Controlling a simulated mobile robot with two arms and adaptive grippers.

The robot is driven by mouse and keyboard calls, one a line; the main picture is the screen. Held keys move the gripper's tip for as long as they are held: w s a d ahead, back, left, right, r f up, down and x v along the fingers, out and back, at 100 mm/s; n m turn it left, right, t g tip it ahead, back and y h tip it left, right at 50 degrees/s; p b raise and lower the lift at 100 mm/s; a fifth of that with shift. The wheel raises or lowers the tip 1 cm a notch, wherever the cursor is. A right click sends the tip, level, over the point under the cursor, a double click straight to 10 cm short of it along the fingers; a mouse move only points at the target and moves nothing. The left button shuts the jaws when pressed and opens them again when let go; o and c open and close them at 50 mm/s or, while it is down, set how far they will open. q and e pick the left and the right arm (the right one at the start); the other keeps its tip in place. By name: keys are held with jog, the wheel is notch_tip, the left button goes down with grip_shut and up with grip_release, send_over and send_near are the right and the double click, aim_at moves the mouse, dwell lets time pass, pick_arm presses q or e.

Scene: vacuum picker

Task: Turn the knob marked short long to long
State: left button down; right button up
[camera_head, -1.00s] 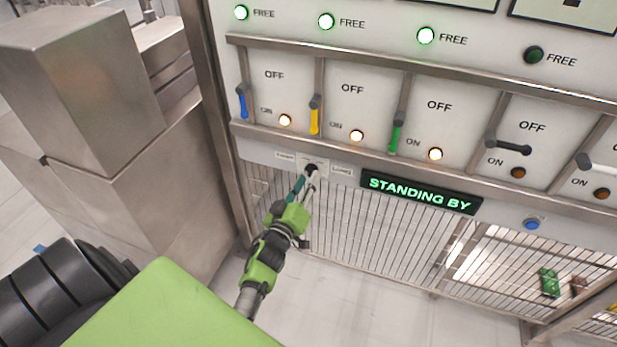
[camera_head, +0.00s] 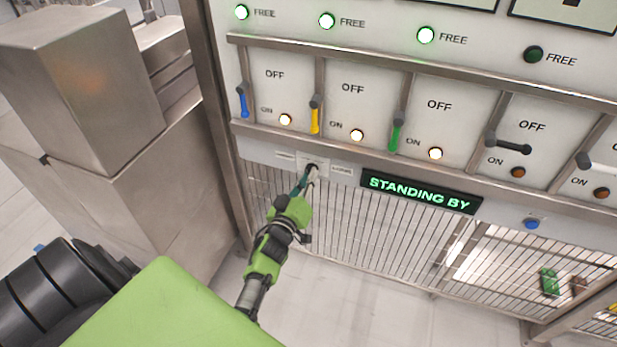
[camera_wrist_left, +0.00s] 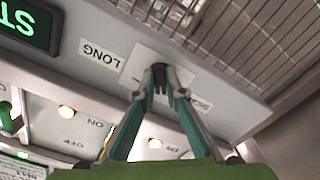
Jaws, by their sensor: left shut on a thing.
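The black knob (camera_head: 311,168) sits on a pale plate on the panel's lower strip, between two small labels. In the left wrist view the knob (camera_wrist_left: 159,70) shows between my fingertips, with the LONG label (camera_wrist_left: 100,53) on one side and the partly hidden SHORT label (camera_wrist_left: 199,102) on the other. My left gripper (camera_head: 309,175) is shut on the knob, and it also shows in the left wrist view (camera_wrist_left: 161,84). The fingers hide part of the knob, so I cannot tell exactly which way it points. My right gripper is out of view.
Above the knob are levers with blue (camera_head: 243,103), yellow (camera_head: 315,118) and green (camera_head: 395,136) handles. A STANDING BY display (camera_head: 421,191) is right of the knob. A blue button (camera_head: 531,223) is farther right. Wire grating (camera_head: 370,240) lies below; a metal cabinet (camera_head: 150,170) stands left.

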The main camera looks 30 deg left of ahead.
pick_arm(q)
jog(key=shift+r, duration=0.1)
jog(key=shift+a+r+m+b, duration=0.1)
jog(key=shift+m+b, duration=0.4)
jog(key=shift+m, duration=2.95)
jog(key=shift+a+r+m+b, duration=0.1)
jog(key=shift+m+b, duration=0.35)
jog(key=shift+m, duration=3)
